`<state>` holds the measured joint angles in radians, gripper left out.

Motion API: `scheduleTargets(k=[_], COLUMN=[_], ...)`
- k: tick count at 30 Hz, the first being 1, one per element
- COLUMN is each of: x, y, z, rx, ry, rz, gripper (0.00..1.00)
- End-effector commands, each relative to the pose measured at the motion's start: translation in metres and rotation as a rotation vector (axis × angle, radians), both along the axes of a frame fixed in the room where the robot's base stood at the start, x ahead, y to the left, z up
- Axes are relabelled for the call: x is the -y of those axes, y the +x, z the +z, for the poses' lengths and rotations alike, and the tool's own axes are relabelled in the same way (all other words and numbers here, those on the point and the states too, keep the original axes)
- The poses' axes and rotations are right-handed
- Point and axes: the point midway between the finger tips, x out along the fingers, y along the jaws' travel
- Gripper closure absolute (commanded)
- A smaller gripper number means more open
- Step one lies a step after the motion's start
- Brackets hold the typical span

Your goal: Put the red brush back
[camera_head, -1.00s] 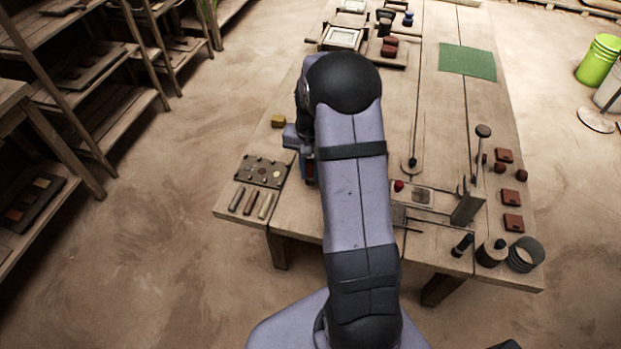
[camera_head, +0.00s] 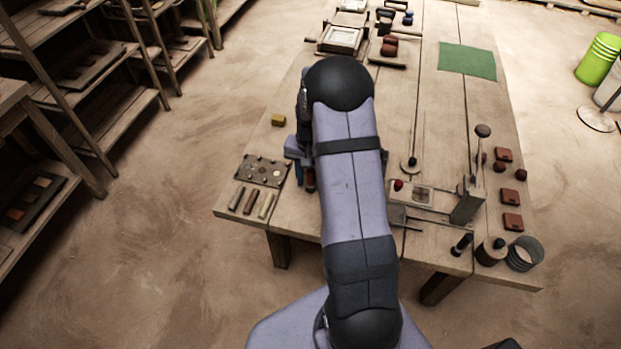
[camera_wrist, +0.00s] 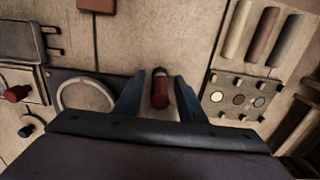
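The red brush (camera_wrist: 160,92), a short red cylinder with a dark end, shows in the wrist view between the two blue fingers of my gripper (camera_wrist: 160,80). The fingers are apart, with a narrow gap visible on each side of the brush, so my gripper looks open around it. In the head view, a bit of red (camera_head: 310,182) shows just below my gripper at the left side of the table; my arm hides most of that area. I cannot tell whether the brush touches the table.
A dark board with round discs (camera_head: 263,170) and three rods (camera_head: 249,201) lie left of my gripper in the head view. A pale ring (camera_wrist: 86,96) on a dark plate lies close by in the wrist view. A lever press (camera_head: 467,205) stands to the right. A yellow block (camera_head: 278,120) lies at the left edge.

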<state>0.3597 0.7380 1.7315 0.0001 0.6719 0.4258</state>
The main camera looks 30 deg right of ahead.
Motion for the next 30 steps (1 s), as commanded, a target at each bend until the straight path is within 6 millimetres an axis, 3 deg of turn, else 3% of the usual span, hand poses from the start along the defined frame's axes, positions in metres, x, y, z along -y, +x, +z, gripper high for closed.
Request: scheduleTargets(k=[8,14,30], x=[0.000,0.000,0.000], y=[0.000,0.001,0.001], z=[0.001,0.013,0.101], rx=[0.000,0.002,0.004], ry=[0.000,-0.001,-0.001], rz=[0.000,0.000,0.000], gripper=[0.64,0.64,0.64])
